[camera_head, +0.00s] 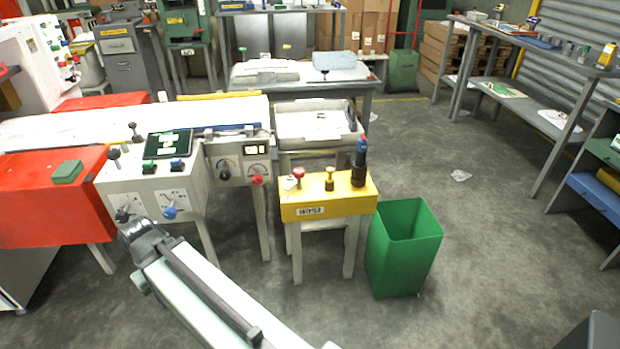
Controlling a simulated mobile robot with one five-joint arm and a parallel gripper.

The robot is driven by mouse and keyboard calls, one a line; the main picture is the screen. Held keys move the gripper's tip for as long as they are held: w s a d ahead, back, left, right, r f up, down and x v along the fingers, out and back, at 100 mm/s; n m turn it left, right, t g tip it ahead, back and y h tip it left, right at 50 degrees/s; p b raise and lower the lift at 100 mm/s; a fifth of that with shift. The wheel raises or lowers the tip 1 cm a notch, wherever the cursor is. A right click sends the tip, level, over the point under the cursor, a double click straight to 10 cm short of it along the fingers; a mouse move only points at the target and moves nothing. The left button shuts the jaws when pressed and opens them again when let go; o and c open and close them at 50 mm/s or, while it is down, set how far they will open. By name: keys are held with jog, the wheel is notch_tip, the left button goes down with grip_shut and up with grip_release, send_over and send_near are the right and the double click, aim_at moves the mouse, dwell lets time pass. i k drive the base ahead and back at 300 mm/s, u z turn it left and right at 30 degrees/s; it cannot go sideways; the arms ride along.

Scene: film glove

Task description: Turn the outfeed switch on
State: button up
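No switch can be read for certain as the outfeed switch. A yellow box (329,205) on a pale stand carries a small white label too blurred to read surely. On its top are a red knob (298,172), a yellow knob (329,180) and a dark upright piece (358,170) with blue and red at its top. The grey control panel to its left has a blue rotary knob (169,212) and a black one (123,213). A smaller panel has a red knob (257,180) and a black knob (225,164). My gripper (140,237) is at my arm's far end, below the grey panel; its fingers cannot be made out.
A green bin (404,247) stands right of the yellow box. A red machine body (50,205) is at the left. A dark screen (168,143) lies on the grey panel. A worktable (300,78) is behind. The floor to the right is mostly clear, before shelves.

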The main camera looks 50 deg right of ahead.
aim_at(300, 173)
jog(key=z, duration=2.75)
jog(key=k, duration=0.85)
jog(key=u, duration=1)
jog(key=i, duration=1)
jog(key=u, duration=0.05)
